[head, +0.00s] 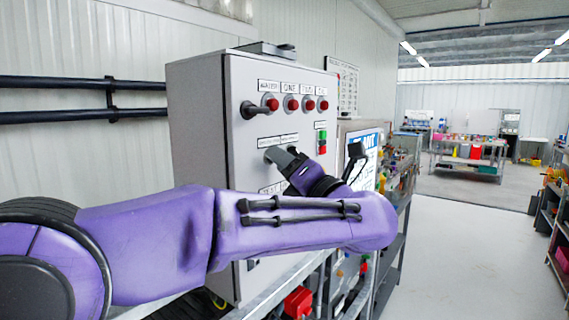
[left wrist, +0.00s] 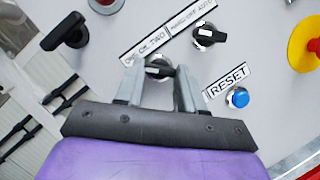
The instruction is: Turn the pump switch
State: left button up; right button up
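The grey control cabinet (head: 200,125) stands ahead with its switch panel facing me. In the left wrist view, a black-and-silver rotary switch (left wrist: 158,68) sits beneath the label "ONE OR TWO". A second rotary switch (left wrist: 207,36) sits beneath "HAND OFF AUTO". My left gripper (head: 279,154) is at the cabinet face in the head view. Its fingers also show in the left wrist view (left wrist: 158,88), apart, one on each side of the first switch. I cannot tell whether they touch it. The head view hides this switch behind the gripper. My right gripper is not in view.
A blue reset button (left wrist: 238,98) is right of the fingers. A black lever handle (left wrist: 66,33) sticks out at the left, and a red knob on yellow (left wrist: 303,45) is at the right. Red lamps (head: 308,104) line the cabinet top. Open floor (head: 460,240) lies to the right.

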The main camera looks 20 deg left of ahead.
pick_arm(q)
jog(key=shift+m, duration=0.4)
jog(key=shift+s+r+m+h+p, duration=0.1)
jog(key=shift+m+h+p, duration=0.55)
jog(key=shift+m+p, duration=0.6)
jog(key=shift+r+m+h+p, duration=0.15)
jog(key=shift+m+h+p, duration=0.55)
jog(key=shift+m, duration=1)
jog(key=shift+s+r+m+h+p, duration=0.1)
jog(key=shift+m+h+p, duration=0.45)
jog(key=shift+m+p, duration=0.75)
jog(key=shift+m, duration=0.25)
jog(key=o, duration=1)
jog(key=shift+w, duration=0.1)
jog(key=shift+o, duration=0.2)
